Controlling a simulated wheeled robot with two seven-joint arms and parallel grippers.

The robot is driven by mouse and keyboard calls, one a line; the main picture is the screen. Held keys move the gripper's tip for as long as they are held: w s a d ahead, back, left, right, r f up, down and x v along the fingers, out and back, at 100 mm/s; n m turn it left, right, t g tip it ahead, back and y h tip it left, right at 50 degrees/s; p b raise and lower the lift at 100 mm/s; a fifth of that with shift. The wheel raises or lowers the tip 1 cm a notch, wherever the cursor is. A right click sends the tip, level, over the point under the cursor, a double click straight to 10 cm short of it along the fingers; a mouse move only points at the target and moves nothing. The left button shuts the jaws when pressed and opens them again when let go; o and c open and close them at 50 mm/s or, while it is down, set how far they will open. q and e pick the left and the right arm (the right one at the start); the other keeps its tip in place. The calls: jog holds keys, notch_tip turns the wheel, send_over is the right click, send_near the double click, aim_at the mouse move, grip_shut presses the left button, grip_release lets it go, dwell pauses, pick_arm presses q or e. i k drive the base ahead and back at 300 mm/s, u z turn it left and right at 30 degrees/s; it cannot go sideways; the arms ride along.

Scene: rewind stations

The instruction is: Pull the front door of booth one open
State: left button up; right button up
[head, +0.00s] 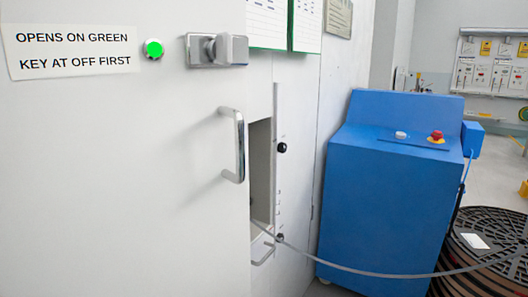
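The pale grey front door (110,180) fills the left of the head view, its right edge near the middle. It looks shut or nearly so; I cannot tell if there is a small gap at that edge. A vertical metal bar handle (239,146) stands near that edge. Above it is a square metal latch or knob (217,50). A round green lamp (153,49) is lit beside a sign (70,48) reading "OPENS ON GREEN KEY AT OFF FIRST". No key is clearly visible. Neither of my grippers is in view.
Right of the door, a narrow opening (260,170) shows in the wall, with a small lower handle (264,253). A grey cable or hose (370,273) runs from there past a blue cabinet (390,190) with a red button (437,135) to a dark reel (490,230).

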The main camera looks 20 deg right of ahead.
aim_at(124, 173)
jog(key=z, duration=1.15)
jog(key=k, duration=0.6)
jog(key=u, duration=0.95)
